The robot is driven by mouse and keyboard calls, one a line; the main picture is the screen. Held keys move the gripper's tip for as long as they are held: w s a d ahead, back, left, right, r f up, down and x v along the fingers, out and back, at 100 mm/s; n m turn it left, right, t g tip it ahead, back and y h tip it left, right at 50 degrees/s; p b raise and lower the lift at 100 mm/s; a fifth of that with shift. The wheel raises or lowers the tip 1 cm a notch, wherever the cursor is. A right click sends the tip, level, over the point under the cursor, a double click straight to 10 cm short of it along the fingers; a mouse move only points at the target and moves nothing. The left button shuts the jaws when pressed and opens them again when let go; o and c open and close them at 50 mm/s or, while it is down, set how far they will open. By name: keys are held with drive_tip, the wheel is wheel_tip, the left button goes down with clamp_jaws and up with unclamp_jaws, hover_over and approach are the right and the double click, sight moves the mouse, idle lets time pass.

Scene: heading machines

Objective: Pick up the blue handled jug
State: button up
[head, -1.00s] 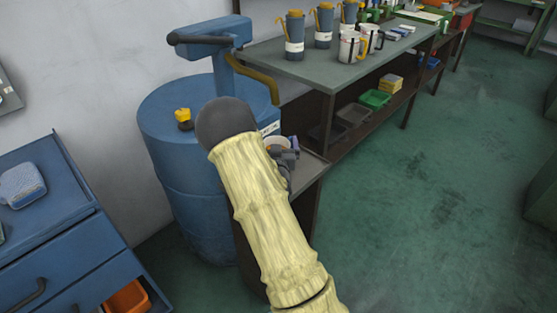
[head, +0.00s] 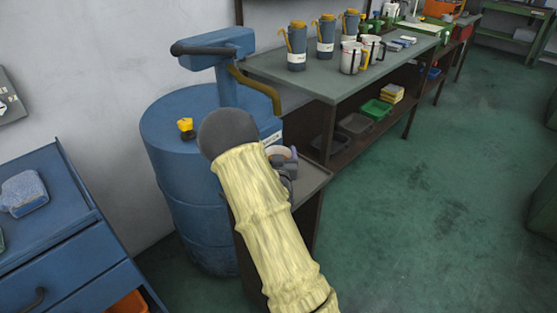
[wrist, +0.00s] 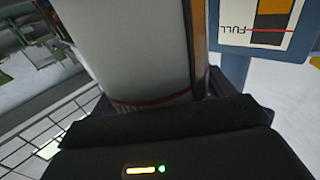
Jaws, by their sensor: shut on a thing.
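A pale jug (head: 279,151) stands at the end of my arm in the head view, beside the blue drum and above a low stand; my arm partly hides it. A small dark blue part shows at its right side. I cannot tell whether the jug touches the stand.
The blue drum (head: 195,220) with its pump is close on the left. Blue drawers (head: 60,245) are at lower left. The green floor (head: 430,210) on the right is clear.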

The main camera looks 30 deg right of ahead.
wheel_tip(320, 180, up, 10)
drive_tip(key=p, duration=0.1)
drive_tip(key=shift+s+f, duration=0.1)
drive_tip(key=shift+f, duration=0.05)
idle(0.7)
